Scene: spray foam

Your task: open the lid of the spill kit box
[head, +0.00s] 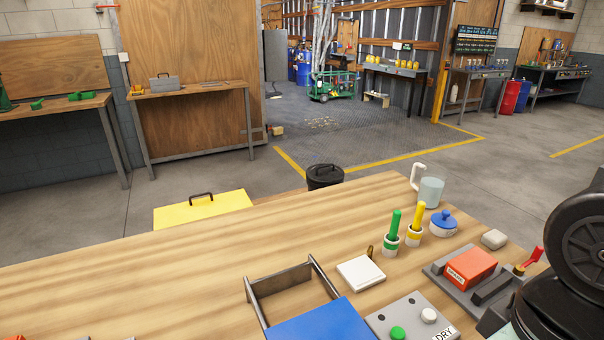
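A yellow box with a black handle (203,208), which appears to be the spill kit box, is beyond the far edge of the wooden table, left of centre. Its flat yellow top looks shut, with the handle standing up from it. The box's lower part is hidden behind the table. No label can be read on it. A black part of my arm shows at the right edge, far from the yellow box. My gripper is not in view.
The wooden table (150,280) fills the foreground. A blue-topped frame (325,322), a white block (360,273), handled tools and a jug (431,190) crowd the right. The table's left is mostly clear.

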